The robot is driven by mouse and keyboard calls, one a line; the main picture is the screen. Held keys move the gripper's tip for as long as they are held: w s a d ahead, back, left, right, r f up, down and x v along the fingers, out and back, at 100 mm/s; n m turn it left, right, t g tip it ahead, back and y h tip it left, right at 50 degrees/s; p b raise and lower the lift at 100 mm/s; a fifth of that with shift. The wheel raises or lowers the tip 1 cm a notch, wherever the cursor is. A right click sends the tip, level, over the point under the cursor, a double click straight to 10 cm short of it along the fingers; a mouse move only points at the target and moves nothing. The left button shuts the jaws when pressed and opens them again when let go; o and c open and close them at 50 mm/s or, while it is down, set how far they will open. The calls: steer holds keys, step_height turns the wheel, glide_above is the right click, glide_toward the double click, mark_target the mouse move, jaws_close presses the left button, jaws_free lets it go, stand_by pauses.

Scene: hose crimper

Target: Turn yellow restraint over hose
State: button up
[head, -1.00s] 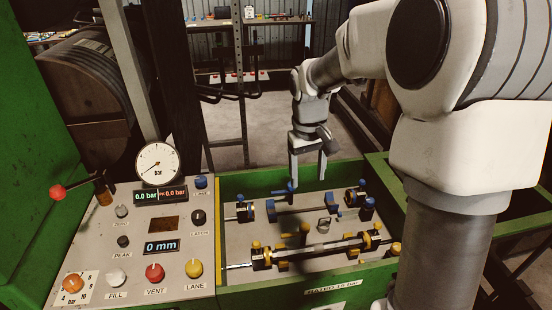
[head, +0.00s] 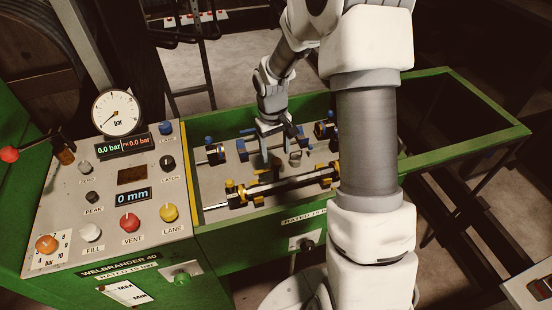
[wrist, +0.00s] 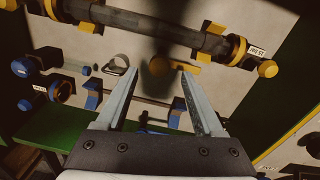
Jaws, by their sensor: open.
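The dark hose (head: 287,187) lies across the green-sided bed between yellow-marked end fittings. It also crosses the top of the wrist view (wrist: 165,33). A yellow piece (wrist: 188,69), apparently the restraint, lies beside the hose and not over it, close beyond my fingertips. My gripper (wrist: 160,75) is open, with nothing seen between its fingers. In the head view my gripper (head: 280,156) points down over the bed, behind the hose. The fingers partly hide the yellow piece there, and I cannot tell whether they touch it.
A second, blue-marked row of fittings (head: 241,149) lies behind the hose. A metal ring (wrist: 117,65) stands left of my fingers in the wrist view. The control panel (head: 112,190) with gauge and knobs is at the left. The green bed wall (head: 455,140) bounds the right.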

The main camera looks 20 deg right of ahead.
mark_target(276, 161)
steer(key=shift+d+f, duration=0.1)
steer(key=shift+f, duration=1.7)
jaws_close()
